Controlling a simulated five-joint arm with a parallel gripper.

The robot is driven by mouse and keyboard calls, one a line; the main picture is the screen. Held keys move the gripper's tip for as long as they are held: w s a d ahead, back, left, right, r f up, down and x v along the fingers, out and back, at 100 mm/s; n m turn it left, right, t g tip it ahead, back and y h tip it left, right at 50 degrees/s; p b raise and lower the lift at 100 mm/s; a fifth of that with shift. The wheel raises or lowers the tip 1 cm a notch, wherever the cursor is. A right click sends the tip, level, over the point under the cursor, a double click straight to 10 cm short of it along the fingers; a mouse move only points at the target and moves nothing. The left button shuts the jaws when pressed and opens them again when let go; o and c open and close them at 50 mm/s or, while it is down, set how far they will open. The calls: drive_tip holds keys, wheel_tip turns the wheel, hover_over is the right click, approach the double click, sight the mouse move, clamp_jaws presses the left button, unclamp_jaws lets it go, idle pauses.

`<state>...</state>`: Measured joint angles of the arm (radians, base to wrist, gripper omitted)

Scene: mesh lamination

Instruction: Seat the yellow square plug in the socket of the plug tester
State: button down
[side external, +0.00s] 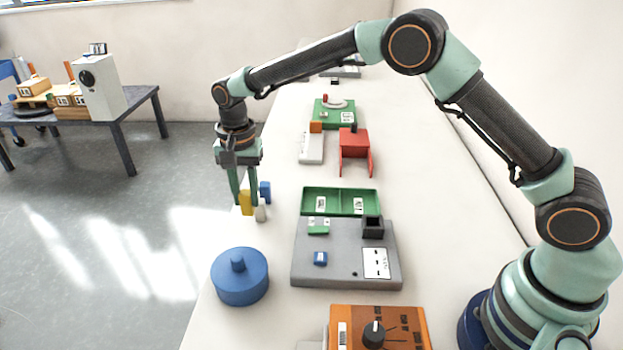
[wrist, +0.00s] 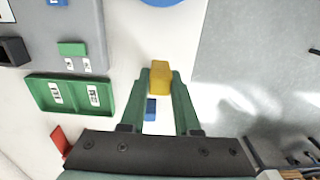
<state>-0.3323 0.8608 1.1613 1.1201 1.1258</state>
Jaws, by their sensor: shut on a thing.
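The yellow square plug (side external: 246,203) is between the fingertips of my gripper (side external: 246,196), near the left edge of the table. In the wrist view my gripper (wrist: 160,76) is shut on the yellow plug (wrist: 159,80), with one green finger on each side. I cannot tell whether the plug touches the table. The grey plug tester (side external: 310,270) lies to the right, with a raised dark square socket (side external: 373,223) at its back right corner. The tester (wrist: 88,25) and socket (wrist: 12,50) show at the upper left of the wrist view.
A green two-part tray (side external: 340,189) lies behind the tester. A blue round lidded pot (side external: 240,278) stands in front. Red (side external: 354,140) and orange (side external: 400,318) fixtures stand behind and in front.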

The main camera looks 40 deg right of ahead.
drive_tip(key=shift+f, duration=3.15)
drive_tip(key=shift+f, duration=0.1)
drive_tip(key=shift+f, duration=0.15)
drive_tip(key=c, duration=0.6)
unclamp_jaws()
